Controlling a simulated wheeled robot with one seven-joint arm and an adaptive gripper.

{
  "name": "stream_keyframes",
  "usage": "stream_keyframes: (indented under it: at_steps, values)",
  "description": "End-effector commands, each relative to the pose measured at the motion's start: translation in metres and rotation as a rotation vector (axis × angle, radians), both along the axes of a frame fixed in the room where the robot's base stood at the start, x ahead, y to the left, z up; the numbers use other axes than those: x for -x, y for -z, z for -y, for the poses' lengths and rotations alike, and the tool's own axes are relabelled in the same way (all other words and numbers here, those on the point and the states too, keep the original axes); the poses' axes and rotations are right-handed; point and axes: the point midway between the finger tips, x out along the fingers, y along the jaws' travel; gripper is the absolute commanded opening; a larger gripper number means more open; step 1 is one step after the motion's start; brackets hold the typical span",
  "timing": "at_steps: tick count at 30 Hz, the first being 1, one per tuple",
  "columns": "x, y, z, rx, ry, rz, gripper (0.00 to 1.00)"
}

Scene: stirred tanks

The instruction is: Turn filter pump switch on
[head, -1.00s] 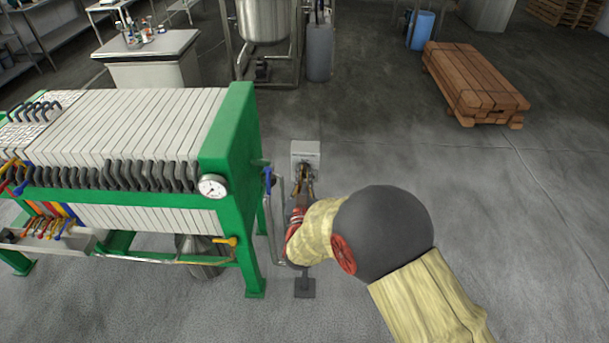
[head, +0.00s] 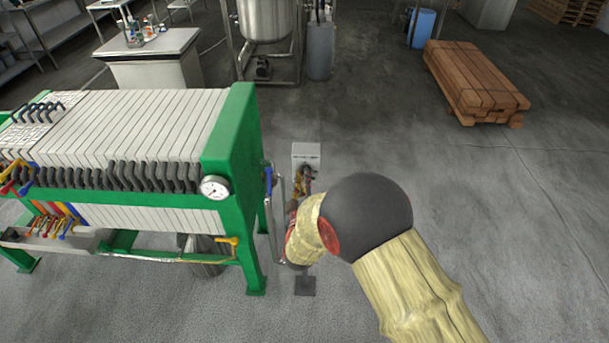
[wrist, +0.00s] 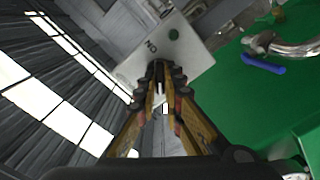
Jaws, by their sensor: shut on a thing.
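The filter pump switch is a light grey box (head: 306,152) on a dark post, to the right of the green filter press. In the wrist view the box's plate (wrist: 187,48) is tilted, with an "ON" label and a dark round spot on it. My gripper (head: 305,176) is at the front of the box. In the wrist view my gripper's fingers (wrist: 161,78) are close together against the plate, shut on the switch's handle. The handle is mostly hidden between the fingers, so its exact angle cannot be read.
The green filter press (head: 228,140) with its gauge (head: 214,188) stands close on the left. A bent pipe with a blue-handled valve (head: 268,180) is just beside my gripper. The floor to the right is clear up to a wood stack (head: 474,82).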

Motion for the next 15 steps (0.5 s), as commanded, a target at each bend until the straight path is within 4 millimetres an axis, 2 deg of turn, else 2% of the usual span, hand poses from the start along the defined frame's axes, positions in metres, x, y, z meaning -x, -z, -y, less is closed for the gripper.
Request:
stream_keyframes:
  at_steps: [15]
  values:
    - [0.0000, 0.0009, -0.0018, 0.461, -0.002, -0.017, 0.00]
